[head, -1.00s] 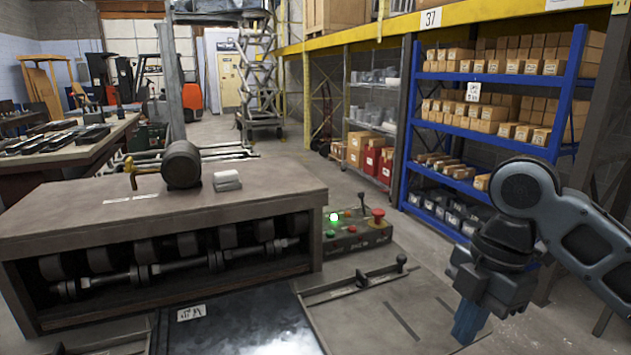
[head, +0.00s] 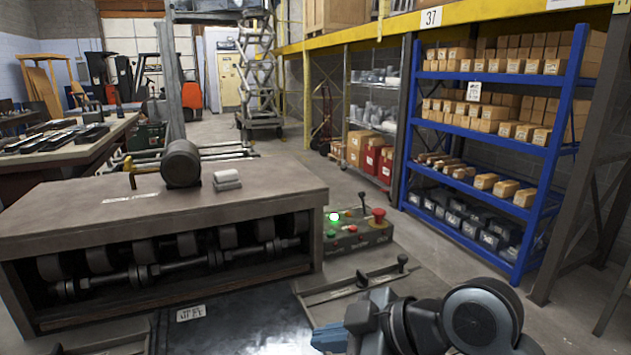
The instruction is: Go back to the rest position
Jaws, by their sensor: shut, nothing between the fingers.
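My gripper (head: 328,339) is at the bottom of the head view, right of centre, with its blue fingers pointing left. It is shut and empty. It hangs over the front of the machine, near the lever slot plate (head: 352,286) and to the right of the dark shiny sheet (head: 240,328). The rest of the arm is out of the picture.
The machine's roller housing (head: 130,215) stands at the left. Behind my gripper is a control box (head: 358,236) with a lit green light and a red button. A blue shelf (head: 408,135) with boxes stands at the right. Floor (head: 450,255) shows between.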

